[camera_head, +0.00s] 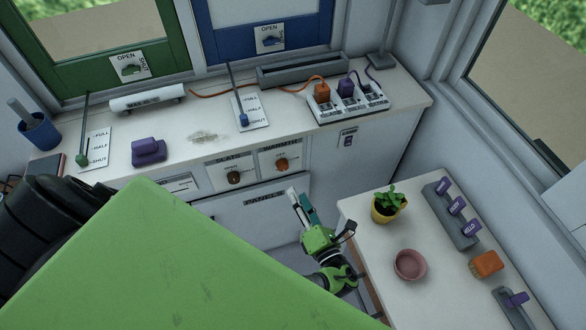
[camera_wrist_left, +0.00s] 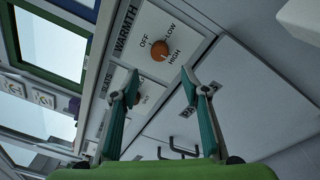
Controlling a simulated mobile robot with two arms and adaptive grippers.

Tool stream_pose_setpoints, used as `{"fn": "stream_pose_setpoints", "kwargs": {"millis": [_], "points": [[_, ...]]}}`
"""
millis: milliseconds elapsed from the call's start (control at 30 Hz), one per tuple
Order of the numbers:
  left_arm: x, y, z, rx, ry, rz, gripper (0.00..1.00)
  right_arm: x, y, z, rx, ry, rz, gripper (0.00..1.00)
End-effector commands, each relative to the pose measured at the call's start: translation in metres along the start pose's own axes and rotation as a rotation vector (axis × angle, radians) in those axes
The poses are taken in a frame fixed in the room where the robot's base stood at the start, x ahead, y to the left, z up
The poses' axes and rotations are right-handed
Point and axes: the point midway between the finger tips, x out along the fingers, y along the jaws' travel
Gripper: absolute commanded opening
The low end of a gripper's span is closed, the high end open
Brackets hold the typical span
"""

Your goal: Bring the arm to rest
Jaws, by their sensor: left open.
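My left gripper (camera_head: 301,205) is in front of the white cabinet front, below the warmth knob (camera_head: 281,165), and holds nothing. In the left wrist view its two teal fingers (camera_wrist_left: 160,82) stand apart with nothing between them. Beyond them are the orange warmth knob (camera_wrist_left: 159,50) and the slats knob (camera_wrist_left: 137,97), partly behind a finger. A large green part of my own body fills the lower left of the head view and hides what lies behind it. My right gripper is not in view.
The right side table (camera_head: 358,212) holds a potted plant (camera_head: 388,204), a pink bowl (camera_head: 410,265), an orange brush (camera_head: 486,264) and a grey rack (camera_head: 452,215). The back counter (camera_head: 213,112) holds a purple block (camera_head: 148,151), levers and a socket strip (camera_head: 349,103). A handle sits below the panels label.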

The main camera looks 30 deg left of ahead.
Motion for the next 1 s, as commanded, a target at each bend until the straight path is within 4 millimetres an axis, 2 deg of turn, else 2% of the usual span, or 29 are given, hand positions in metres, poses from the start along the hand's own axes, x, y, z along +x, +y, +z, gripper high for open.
{"fn": "stream_pose_setpoints", "kwargs": {"millis": [33,200,767,867,967,1000], "points": [[-0.007,-0.001,0.000,0.000,0.000,-0.002,0.42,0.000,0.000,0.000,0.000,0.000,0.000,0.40],[-0.017,0.000,0.000,0.000,-0.001,0.000,0.42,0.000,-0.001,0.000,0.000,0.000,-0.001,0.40],[-0.017,-0.001,-0.001,-0.001,0.001,-0.002,0.42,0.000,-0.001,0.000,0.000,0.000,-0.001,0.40],[-0.016,-0.009,-0.016,-0.019,0.031,-0.030,0.42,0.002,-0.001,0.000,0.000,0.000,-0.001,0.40],[-0.017,-0.030,-0.056,-0.080,0.119,-0.104,0.42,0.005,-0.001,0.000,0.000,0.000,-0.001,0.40],[-0.018,-0.041,-0.079,-0.120,0.175,-0.141,0.42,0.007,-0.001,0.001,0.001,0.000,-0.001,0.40]]}}
